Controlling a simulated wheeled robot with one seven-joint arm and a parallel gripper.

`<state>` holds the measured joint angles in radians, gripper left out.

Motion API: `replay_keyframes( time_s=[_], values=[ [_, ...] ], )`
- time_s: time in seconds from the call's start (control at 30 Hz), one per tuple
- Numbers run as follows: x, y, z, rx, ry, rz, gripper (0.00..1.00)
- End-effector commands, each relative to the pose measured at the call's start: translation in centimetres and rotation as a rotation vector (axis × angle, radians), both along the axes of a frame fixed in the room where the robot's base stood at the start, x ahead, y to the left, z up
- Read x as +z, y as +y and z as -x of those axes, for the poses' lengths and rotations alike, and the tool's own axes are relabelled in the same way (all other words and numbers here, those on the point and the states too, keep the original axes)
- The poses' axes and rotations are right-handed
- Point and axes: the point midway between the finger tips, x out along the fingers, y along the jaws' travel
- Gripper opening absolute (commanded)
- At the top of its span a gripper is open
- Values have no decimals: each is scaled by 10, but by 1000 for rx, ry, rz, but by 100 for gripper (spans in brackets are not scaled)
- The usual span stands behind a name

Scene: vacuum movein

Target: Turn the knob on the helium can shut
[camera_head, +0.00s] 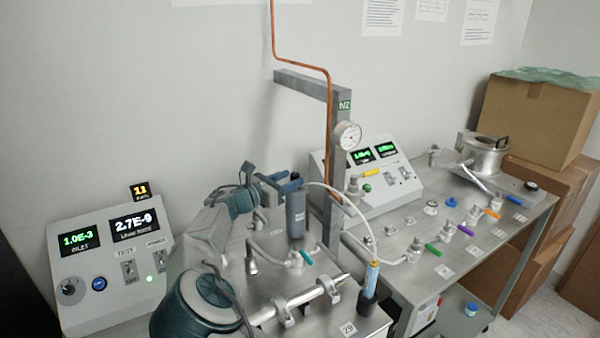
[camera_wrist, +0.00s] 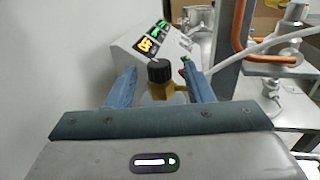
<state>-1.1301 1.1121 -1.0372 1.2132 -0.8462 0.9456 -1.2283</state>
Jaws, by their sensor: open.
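The helium can (camera_head: 296,216) appears to be the dark grey cylinder standing upright on the near metal bench. Its knob (camera_wrist: 160,71) is black and ridged, on a brass-coloured valve with a side outlet, and shows in the middle of the wrist view. My gripper (camera_wrist: 161,82) is open, with one blue finger on each side of the knob and a visible gap at both sides. In the head view my gripper (camera_head: 281,182) is at the top of the can and hides the knob there.
A control box (camera_head: 376,180) is behind. A pale hose (camera_head: 350,200) arcs nearby. Valves with coloured handles cover the right bench.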

Motion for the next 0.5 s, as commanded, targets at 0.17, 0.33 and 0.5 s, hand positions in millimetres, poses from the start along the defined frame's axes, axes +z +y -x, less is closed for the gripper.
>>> replay_keyframes(
  time_s=[0.17,0.33,0.5],
  values=[
    [1,-21,-22,0,0,0,47],
    [1,-31,-31,1,0,0,47],
    [0,-32,-34,2,0,0,47]
  ],
)
